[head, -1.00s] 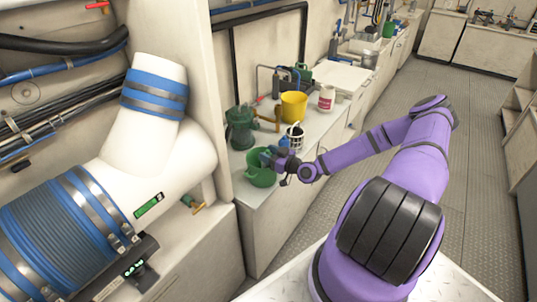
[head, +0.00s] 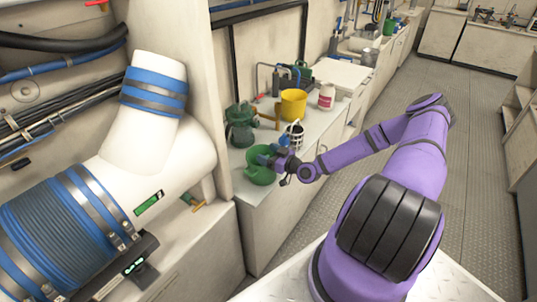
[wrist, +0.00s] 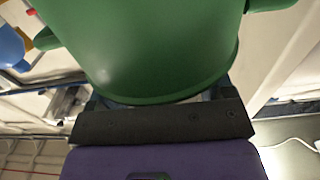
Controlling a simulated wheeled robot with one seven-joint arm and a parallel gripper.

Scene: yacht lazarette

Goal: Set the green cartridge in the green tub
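The green tub (head: 259,176) stands near the front left end of the counter, beside the wall panel. My gripper (head: 266,157) is at its upper right side, with blue-grey fingers reaching over the rim. In the wrist view the tub (wrist: 155,45) fills the upper middle, with a handle at each side. It hides most of my fingers, so I cannot see their gap or anything between them. I cannot make out the green cartridge; it may be hidden by the tub or my gripper.
Behind the tub stand a dark green canister (head: 240,126), a yellow bucket (head: 293,104), a wire holder (head: 296,134) and a white bottle with a red label (head: 326,97). A large white pipe (head: 150,150) is at left. The floor at right is clear.

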